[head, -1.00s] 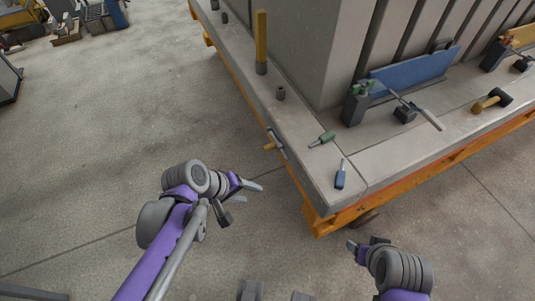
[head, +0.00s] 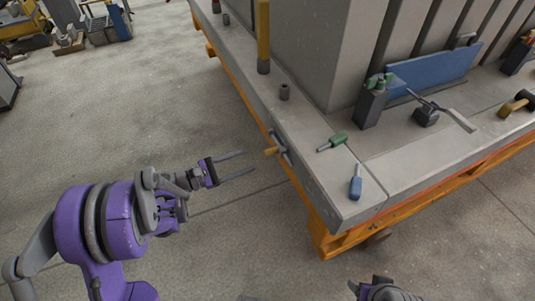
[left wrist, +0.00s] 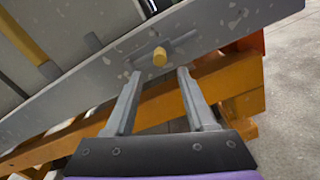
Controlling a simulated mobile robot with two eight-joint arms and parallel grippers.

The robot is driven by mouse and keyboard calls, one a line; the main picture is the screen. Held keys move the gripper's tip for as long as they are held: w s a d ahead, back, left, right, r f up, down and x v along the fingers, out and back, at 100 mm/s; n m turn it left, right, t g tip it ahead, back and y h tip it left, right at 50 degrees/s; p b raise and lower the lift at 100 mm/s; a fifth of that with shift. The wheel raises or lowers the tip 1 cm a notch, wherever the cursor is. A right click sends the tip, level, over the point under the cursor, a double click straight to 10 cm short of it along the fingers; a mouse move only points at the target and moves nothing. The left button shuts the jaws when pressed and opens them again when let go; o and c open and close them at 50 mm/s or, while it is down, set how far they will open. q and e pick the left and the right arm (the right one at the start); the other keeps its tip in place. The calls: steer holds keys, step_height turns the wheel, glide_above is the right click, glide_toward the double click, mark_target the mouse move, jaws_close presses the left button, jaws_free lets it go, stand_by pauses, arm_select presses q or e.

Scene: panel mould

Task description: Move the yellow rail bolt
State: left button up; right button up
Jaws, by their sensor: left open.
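The yellow rail bolt (head: 270,152) sticks out from the side face of the grey mould bed (head: 315,185), near its front left corner. Its round yellow end faces me in the left wrist view (left wrist: 160,57), with a grey bar behind it. My left gripper (head: 250,162) is open and empty, its two fingers pointing toward the bolt with a gap between. In the left wrist view the bolt's end shows just beyond the fingertips (left wrist: 159,72), between them. My right gripper (head: 366,286) is partly in view at the bottom edge, its jaws unclear.
A green-handled tool (head: 332,142) and a blue-handled tool (head: 356,185) lie on the bed's top. A yellow post (head: 263,35) stands farther back. An orange frame (head: 325,240) runs under the bed.

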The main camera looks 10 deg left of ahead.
mark_target(267, 153)
arm_select(q)
steer(key=x, duration=0.8)
steer(key=shift+b, duration=0.3)
jaws_close()
steer(key=shift+w, duration=0.1)
stand_by(0.9)
